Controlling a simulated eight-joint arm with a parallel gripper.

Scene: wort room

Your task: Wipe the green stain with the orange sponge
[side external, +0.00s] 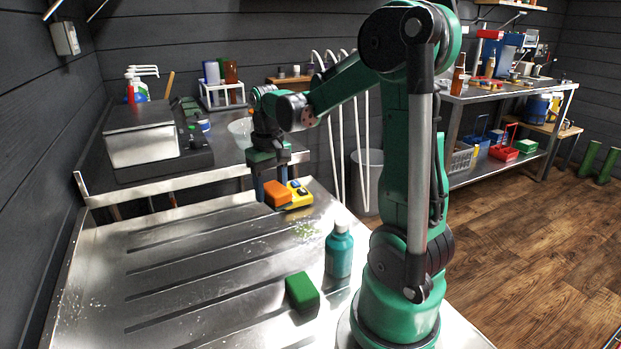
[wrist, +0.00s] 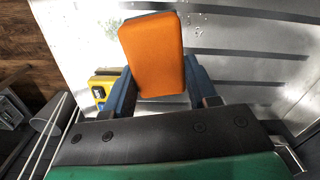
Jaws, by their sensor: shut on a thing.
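The orange sponge (side external: 277,193) is held between the blue fingers of my gripper (side external: 271,185) above the far end of the ribbed metal table. In the wrist view the orange sponge (wrist: 153,52) fills the space between the two fingers of my gripper (wrist: 158,82). The green stain (side external: 305,230) is a speckled patch on the metal surface, nearer than the sponge and to its right. It is not clear in the wrist view.
A yellow object (side external: 298,196) with dark parts sits right beside the sponge. A teal bottle (side external: 339,250) stands near the stain, close to my base. A green block (side external: 302,292) lies nearer. White specks (side external: 95,305) dot the left of the table. The ribbed middle is clear.

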